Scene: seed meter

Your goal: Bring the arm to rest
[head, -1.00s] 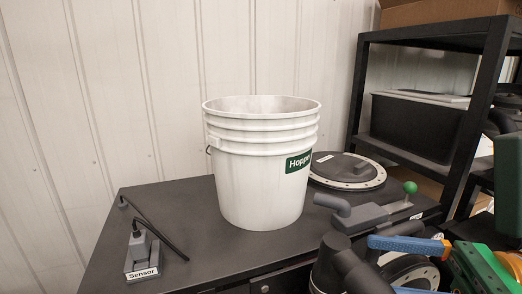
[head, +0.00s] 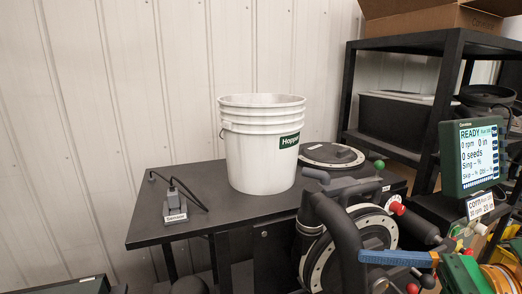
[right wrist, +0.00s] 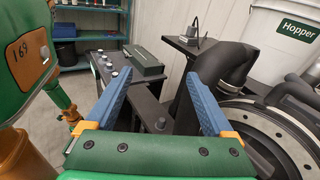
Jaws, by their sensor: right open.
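My right gripper (head: 368,262) is at the lower right of the head view, with one blue finger showing in front of the seed meter. In the right wrist view both blue fingers of this gripper (right wrist: 156,78) stand wide apart, with nothing held between them. The round black and pale seed meter (head: 325,262) is beside it; the meter's disc rim also shows at the right of the wrist view (right wrist: 296,146). My left gripper is not in view.
A white Hopper bucket (head: 260,150), a Sensor block (head: 175,208) and a round lid (head: 331,155) stand on the black table (head: 150,235). A green monitor (head: 478,157) reading READY is at the right, before a black shelf (head: 455,45). A green box (right wrist: 143,62) lies on another bench.

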